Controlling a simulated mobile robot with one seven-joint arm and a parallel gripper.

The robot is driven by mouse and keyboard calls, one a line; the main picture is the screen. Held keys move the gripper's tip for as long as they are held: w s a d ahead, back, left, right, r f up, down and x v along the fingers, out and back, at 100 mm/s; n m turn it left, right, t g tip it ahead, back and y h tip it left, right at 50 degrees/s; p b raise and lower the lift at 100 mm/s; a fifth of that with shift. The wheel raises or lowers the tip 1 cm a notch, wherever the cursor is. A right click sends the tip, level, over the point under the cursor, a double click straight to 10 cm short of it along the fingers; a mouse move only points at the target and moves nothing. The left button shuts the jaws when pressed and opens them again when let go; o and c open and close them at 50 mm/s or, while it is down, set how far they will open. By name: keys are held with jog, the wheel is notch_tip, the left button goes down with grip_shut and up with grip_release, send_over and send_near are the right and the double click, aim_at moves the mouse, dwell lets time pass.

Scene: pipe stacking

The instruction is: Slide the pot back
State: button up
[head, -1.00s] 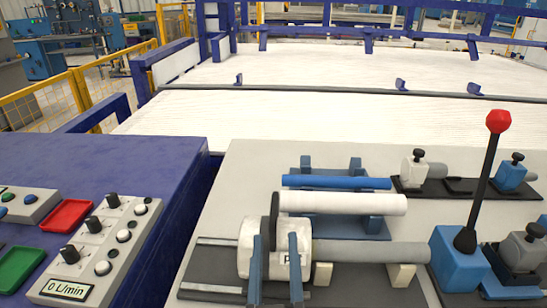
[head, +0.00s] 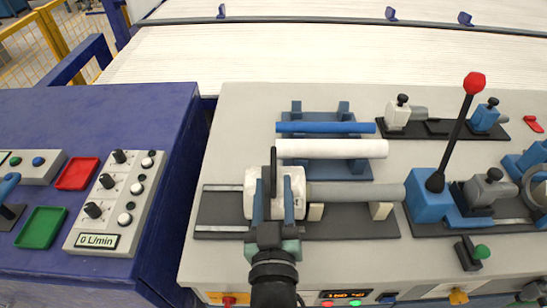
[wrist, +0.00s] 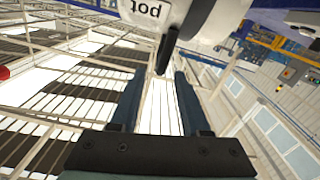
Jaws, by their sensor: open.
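The white pot (head: 249,196) sits on the dark rail base (head: 221,213), at the left end of a grey pipe (head: 355,192). A black handle (head: 273,162) stands up from it. In the wrist view the pot (wrist: 152,12) is at the top edge with its lettering upside down, and the handle (wrist: 167,50) points down toward the finger gap. My gripper (head: 273,182) is open, its two blue fingers in front of the pot, one to each side of the handle. It also shows in the wrist view (wrist: 155,76), with nothing between the fingers. Contact cannot be told.
A white pipe (head: 330,148) and a blue pipe (head: 325,127) lie on blue supports behind the pot. A red-knobbed lever (head: 462,120) stands on a blue block to the right. A control box (head: 115,200) is at left. The bench left of the rail base is clear.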

aim_at(274, 171)
jog(key=w, duration=0.6)
jog(key=shift+w, duration=0.35)
grip_shut()
dwell(1.1)
